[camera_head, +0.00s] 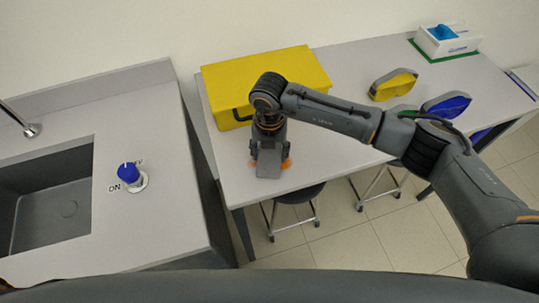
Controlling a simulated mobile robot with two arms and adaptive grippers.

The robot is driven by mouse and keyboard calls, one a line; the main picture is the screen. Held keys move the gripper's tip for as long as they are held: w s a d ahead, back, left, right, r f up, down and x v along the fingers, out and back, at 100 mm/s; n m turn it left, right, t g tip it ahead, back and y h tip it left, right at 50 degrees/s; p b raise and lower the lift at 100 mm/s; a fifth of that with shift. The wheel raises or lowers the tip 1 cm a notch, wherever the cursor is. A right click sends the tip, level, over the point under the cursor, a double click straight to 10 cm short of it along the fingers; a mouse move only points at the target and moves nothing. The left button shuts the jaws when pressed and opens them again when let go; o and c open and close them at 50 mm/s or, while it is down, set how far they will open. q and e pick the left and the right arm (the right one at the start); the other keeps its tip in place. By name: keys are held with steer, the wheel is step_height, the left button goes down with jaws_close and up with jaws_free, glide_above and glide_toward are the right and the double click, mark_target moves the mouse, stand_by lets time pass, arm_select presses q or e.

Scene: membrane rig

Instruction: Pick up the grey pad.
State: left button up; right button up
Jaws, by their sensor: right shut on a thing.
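The grey pad (268,168) is a small flat grey piece near the front edge of the white table. My right gripper (269,163) points down over it, with its orange fingertips on either side of the pad, shut on it. My wrist hides the pad's far part. I cannot tell whether the pad touches the tabletop or hangs just above it. My left gripper is not in view.
A yellow case (285,72) stands right behind my right gripper. A yellow item (393,85), a blue item (446,105) and a white box (447,41) are further right. A sink counter (140,110) with a blue knob (129,173) is at left. Stools (299,193) stand below the table.

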mark_target(270, 153)
steer(key=shift+r+b, duration=0.5)
step_height(270, 153, up, 2)
steer(key=shift+r+b, duration=0.1)
steer(key=shift+b, duration=0.65)
steer(key=s+r, duration=0.1)
steer(key=s+d+r+b, duration=0.1)
steer(key=r, duration=0.1)
steer(key=s+d+r, duration=0.1)
steer(key=r, duration=0.1)
steer(key=shift+s+d+b, duration=0.25)
steer(key=shift+s+b, duration=0.1)
steer(key=shift+b, duration=0.05)
steer(key=s+d+r+b, duration=0.2)
steer(key=s+d+r, duration=0.3)
steer(key=s, duration=0.3)
steer(key=shift+b, duration=0.3)
steer(key=shift+c, duration=0.2)
